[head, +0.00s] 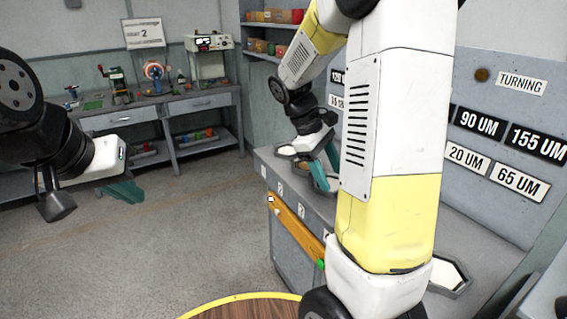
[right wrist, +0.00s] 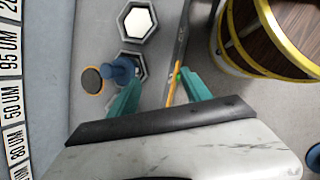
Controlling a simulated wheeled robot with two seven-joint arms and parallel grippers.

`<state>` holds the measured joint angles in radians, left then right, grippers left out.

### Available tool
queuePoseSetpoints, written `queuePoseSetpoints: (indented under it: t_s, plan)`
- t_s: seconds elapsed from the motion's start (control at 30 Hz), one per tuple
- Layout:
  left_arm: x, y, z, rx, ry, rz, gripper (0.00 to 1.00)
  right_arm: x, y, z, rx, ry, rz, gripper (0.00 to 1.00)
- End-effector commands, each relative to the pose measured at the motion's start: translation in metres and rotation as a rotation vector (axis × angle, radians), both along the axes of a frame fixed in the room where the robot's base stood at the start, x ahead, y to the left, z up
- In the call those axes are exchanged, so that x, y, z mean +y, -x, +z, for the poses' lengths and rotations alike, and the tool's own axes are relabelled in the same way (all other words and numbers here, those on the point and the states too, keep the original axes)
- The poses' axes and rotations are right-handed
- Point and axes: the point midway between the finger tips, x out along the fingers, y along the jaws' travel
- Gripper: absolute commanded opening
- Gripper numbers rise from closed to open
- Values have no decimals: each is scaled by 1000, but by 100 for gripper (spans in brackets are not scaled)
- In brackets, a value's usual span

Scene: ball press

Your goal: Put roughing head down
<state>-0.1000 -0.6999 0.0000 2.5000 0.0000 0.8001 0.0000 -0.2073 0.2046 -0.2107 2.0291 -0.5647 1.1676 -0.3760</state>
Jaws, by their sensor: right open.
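A blue head (right wrist: 122,70) with a round dark face rimmed in orange (right wrist: 92,80) stands at a hexagonal seat (right wrist: 143,66) on the grey bench in the right wrist view. In the head view my right gripper (head: 325,172) is over the bench, partly behind my arm. My left gripper (head: 122,190) hangs at the left over the floor; its opening is unclear.
A second hexagonal seat (right wrist: 137,21) with a white inside looks empty. The grey bench (head: 300,192) has an orange strip (head: 293,225) on its front. A wall with grit labels (head: 480,122) stands behind it. A yellow-rimmed wooden round (right wrist: 270,40) is close by.

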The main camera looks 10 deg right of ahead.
Motion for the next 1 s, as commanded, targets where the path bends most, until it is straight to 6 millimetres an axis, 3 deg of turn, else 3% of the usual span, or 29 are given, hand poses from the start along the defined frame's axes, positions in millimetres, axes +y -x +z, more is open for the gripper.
queuePoseSetpoints:
  t_s: [0.3, 0.6, 0.8, 1.0]
  plan:
    - [0, 0, 0, 0, 0, 0, 0, 64, 60, 57, -380, -332, -256, 57]
    - [0, 0, 0, 0, 0, 0, 0, 114, 110, 96, -662, -601, -470, 57]
    - [0, 0, 0, 0, 0, 0, 0, 128, 125, 105, -744, -685, -538, 57]
    - [0, 0, 0, 0, 0, 0, 0, 130, 126, 105, -752, -696, -548, 57]
